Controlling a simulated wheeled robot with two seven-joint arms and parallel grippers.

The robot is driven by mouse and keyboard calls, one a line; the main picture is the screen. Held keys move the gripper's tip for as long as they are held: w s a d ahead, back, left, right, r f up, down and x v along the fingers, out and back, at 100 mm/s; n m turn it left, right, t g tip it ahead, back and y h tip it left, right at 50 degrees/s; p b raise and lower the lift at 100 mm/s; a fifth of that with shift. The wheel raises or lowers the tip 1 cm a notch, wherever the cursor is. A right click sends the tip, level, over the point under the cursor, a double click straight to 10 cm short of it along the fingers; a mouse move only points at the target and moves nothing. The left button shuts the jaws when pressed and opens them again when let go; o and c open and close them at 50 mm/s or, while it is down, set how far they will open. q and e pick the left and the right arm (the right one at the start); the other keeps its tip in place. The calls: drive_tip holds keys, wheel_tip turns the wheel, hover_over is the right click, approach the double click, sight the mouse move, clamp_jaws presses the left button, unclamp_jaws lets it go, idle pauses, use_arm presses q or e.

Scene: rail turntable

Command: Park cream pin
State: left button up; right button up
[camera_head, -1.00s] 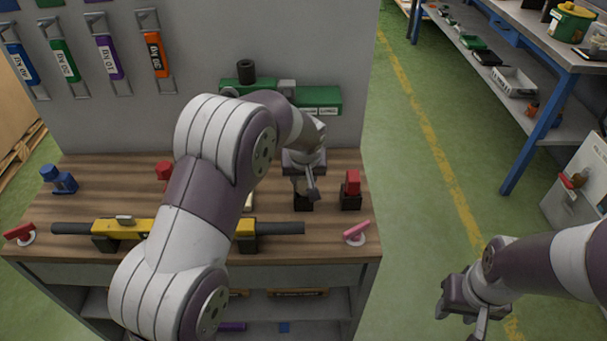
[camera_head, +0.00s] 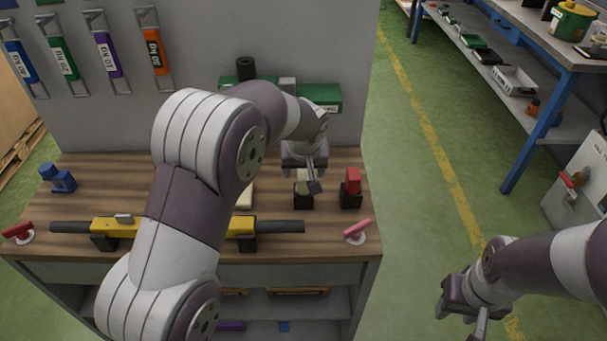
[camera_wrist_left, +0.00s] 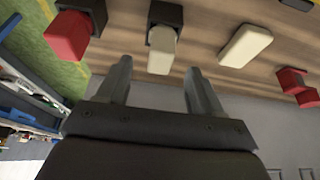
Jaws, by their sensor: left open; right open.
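A cream pin (camera_head: 302,186) stands in a small black holder (camera_head: 303,202) on the wooden bench top. In the left wrist view the cream pin (camera_wrist_left: 161,52) sits in the black holder (camera_wrist_left: 165,13), just beyond the fingertips. My left gripper (camera_wrist_left: 159,75) is open with nothing between its fingers; in the head view it (camera_head: 314,184) is close to the pin, partly overlapping it. I cannot tell whether a finger touches it. A flat cream block (camera_wrist_left: 245,46) lies on the bench beside the holder, mostly behind my left arm in the head view. My right gripper (camera_head: 462,320) is open and empty, off the bench's right side.
A red block in a black holder (camera_head: 351,200) stands right of the cream pin. A pink handle (camera_head: 357,231) sits at the front right corner. A yellow-and-black bar (camera_head: 278,227) lies along the front. A blue piece (camera_head: 58,180) stands at the left. A grey panel (camera_head: 200,60) rises behind.

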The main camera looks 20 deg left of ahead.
use_arm(q)
drive_tip(key=a+v, duration=0.1)
drive_tip(key=v, duration=0.7)
drive_tip(key=shift+d, duration=0.45)
drive_tip(key=s+a+m+g+p, duration=0.1)
drive_tip(key=s+p, duration=0.3)
drive_tip(key=s, duration=0.6)
drive_tip(key=s+a+m+g+h+p, duration=0.1)
drive_tip(key=s+p, duration=0.4)
drive_tip(key=s, duration=0.6)
drive_tip(key=shift+s+a+f+m+g+p, duration=0.15)
drive_tip(key=shift+a+f+m+g+p, duration=0.25)
drive_tip(key=shift+a+m, duration=0.4)
drive_tip(key=shift+s, duration=0.1)
